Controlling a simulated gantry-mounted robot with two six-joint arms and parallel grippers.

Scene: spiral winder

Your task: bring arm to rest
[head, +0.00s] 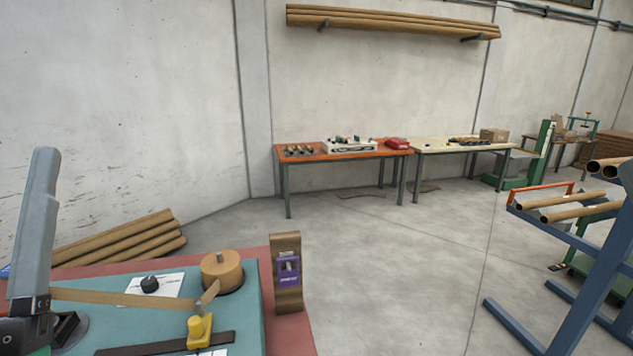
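A grey upright arm (38,225) stands at the left edge, leaning slightly, its lower end beside a dark pivot. A tan strip (120,297) runs from near its base to a tan wooden-looking cylinder (221,272) on the teal machine top (95,279). A yellow knob (200,331) stands in front of the cylinder, by a dark flat bar (160,345). A black knob (149,285) sits on a white label plate. Neither of my grippers is in view.
A brown post with a purple device (289,268) stands at the machine's right edge. Brown tubes (125,238) lie behind left. An orange-topped table (300,158) stands at the wall; a blue rack (590,275) is at right. The floor between is open.

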